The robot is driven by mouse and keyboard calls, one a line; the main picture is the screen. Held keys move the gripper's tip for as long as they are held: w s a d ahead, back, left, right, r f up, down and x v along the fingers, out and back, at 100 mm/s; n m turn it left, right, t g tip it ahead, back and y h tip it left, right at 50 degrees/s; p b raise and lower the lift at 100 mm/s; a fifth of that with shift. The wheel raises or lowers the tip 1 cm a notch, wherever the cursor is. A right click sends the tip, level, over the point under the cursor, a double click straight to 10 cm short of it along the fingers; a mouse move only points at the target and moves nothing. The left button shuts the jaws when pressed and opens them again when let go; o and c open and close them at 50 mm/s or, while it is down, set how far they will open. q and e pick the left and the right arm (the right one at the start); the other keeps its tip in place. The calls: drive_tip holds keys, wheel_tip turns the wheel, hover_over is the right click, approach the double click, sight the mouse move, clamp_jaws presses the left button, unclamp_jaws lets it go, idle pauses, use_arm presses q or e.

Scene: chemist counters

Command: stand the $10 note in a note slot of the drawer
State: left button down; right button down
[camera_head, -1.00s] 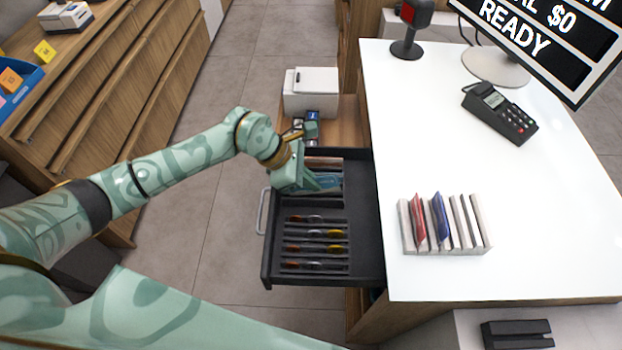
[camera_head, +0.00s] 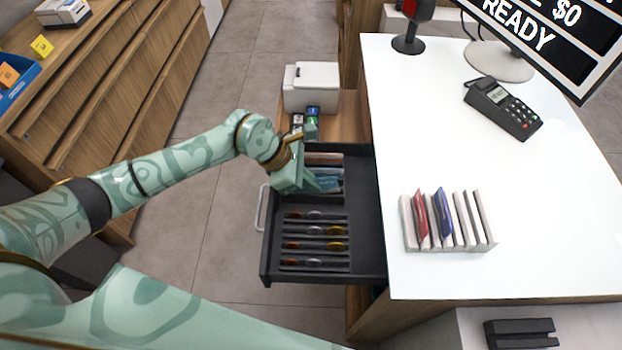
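The black drawer (camera_head: 364,230) is pulled out from under the white counter. Its front rows hold coins (camera_head: 316,230); its back part has note slots with reddish-brown and blue notes (camera_head: 327,173) in them. My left gripper (camera_head: 312,182) is over the note slots, pointing down and right. A blue note shows at its fingertips, but I cannot tell whether the fingers hold it or are apart. No denomination is readable, so I cannot tell which note is the $10 one. My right gripper is not in view.
A white rack (camera_head: 474,250) with a red and a blue card stands on the counter (camera_head: 540,200), near a card terminal (camera_head: 503,108) and a monitor (camera_head: 560,40). A white printer (camera_head: 311,88) stands behind the drawer. The counter's middle is clear.

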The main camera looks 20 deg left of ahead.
use_arm(q)
drive_tip(key=shift+f, duration=0.3)
drive_tip(key=c, duration=1.6)
unclamp_jaws()
drive_tip(key=shift+c, duration=0.2)
drive_tip(key=d+r+p+v, duration=0.1)
drive_tip(key=p+v, duration=0.1)
drive_tip(key=v, duration=0.5)
drive_tip(key=d+r+p+v, duration=0.1)
drive_tip(key=p+v, duration=0.1)
drive_tip(key=v, duration=0.6)
drive_tip(key=w+d+p+v, duration=0.1)
drive_tip(key=p+v, duration=0.1)
drive_tip(key=v, duration=0.5)
drive_tip(key=shift+r+p, duration=0.4)
drive_tip(key=shift+r, duration=0.35)
drive_tip(key=shift+d, duration=0.15)
